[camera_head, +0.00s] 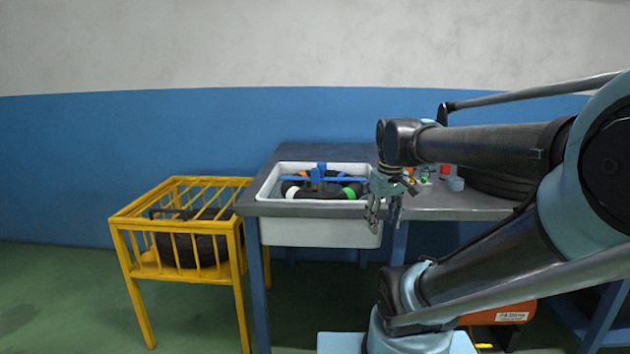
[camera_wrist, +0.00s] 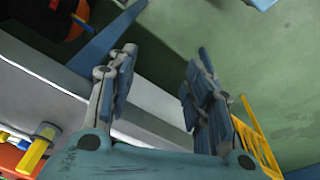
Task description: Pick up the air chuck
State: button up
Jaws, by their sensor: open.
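My gripper (camera_head: 383,222) hangs in front of the bench at the right end of the white basin, fingers pointing down. In the wrist view its two fingers (camera_wrist: 162,72) are spread apart with nothing between them; floor and bench side show behind the gap. I cannot make out the air chuck for certain in either view. A small yellow-and-metal piece (camera_wrist: 38,150) shows at the lower left of the wrist view, to the left of the fingers; I cannot tell what it is. Small red, green and pale items (camera_head: 445,172) on the bench sit just right of my gripper, partly hidden by my arm.
The white basin (camera_head: 318,232) holds a black inner tube (camera_head: 325,192) with coloured bands under a blue bar (camera_head: 345,178). A yellow cage (camera_head: 130,217) with a tire stands left. A dark tire (camera_head: 490,185) lies on the bench (camera_head: 460,207). An orange tank (camera_head: 505,313) is below.

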jog(key=w+a+r+n, duration=0.6)
jog(key=w+a+r, duration=0.1)
jog(key=w+r, duration=0.5)
notch_tip(320, 180, up, 8)
jog(key=n+g, duration=0.2)
jog(key=n, duration=0.5)
send_over(315, 177)
jog(key=w, duration=0.1)
jog(key=f, duration=1.1)
jog(key=shift+w+d+f, duration=0.2)
jog(key=shift+a+f, duration=0.2)
jog(key=shift+f, duration=2.4)
grip_shut()
